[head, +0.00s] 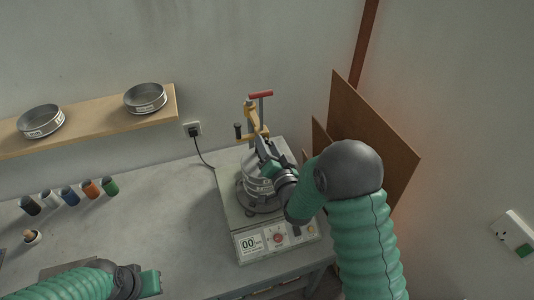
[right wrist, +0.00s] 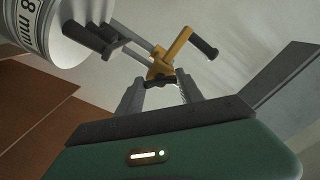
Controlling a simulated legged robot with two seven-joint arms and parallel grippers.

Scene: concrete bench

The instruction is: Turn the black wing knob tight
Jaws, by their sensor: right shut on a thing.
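A sieve shaker (head: 240,205) stands on the bench with a stack of round metal sieves (head: 254,186) on it. Above the stack is a yellow clamp piece (head: 250,118), which also shows in the right wrist view (right wrist: 172,53). My right gripper (head: 264,150) reaches it from the right. In the right wrist view its fingers (right wrist: 160,82) are closed around a small dark part, the black wing knob (right wrist: 159,84), just below the yellow piece.
A red-topped T-handle (head: 261,94) rises behind the clamp. A black grip (right wrist: 203,46) sticks out from the yellow piece. A shelf (head: 90,124) holds two sieves. Brown boards (head: 365,130) lean at the right.

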